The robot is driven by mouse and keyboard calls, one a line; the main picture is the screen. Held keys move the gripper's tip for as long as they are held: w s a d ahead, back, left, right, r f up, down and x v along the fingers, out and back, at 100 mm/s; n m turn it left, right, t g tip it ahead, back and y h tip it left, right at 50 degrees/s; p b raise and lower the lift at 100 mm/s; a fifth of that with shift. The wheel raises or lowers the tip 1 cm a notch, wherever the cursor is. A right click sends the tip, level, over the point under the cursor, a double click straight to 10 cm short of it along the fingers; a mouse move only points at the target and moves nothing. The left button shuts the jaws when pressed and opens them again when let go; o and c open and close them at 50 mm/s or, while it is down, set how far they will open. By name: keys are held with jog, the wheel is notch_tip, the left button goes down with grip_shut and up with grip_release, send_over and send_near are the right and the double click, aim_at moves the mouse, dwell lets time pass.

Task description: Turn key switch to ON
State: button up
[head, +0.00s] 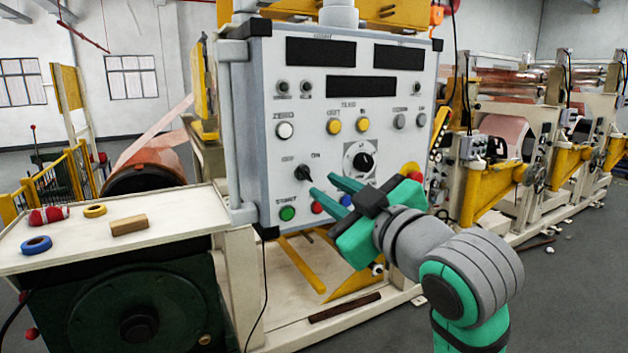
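The key switch (303,174) is a small black knob on the grey control panel (262,110). A label that looks like OFF sits at its upper left, and ON at its upper right. The switch is too small to tell which label it points to. My gripper (321,185) is in front of the panel, just right of and slightly below the switch. Its two green fingers are apart with nothing between them. They point left toward the panel and appear not to touch the switch.
A round dial (361,161) is right of the switch. A green button (288,213) and a red button (317,207) are below, close to the fingers. A white table (150,225) with tape rolls and a wooden block stands at left.

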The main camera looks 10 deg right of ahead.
aim_at(309, 177)
jog(key=shift+x, duration=3.2)
grip_shut()
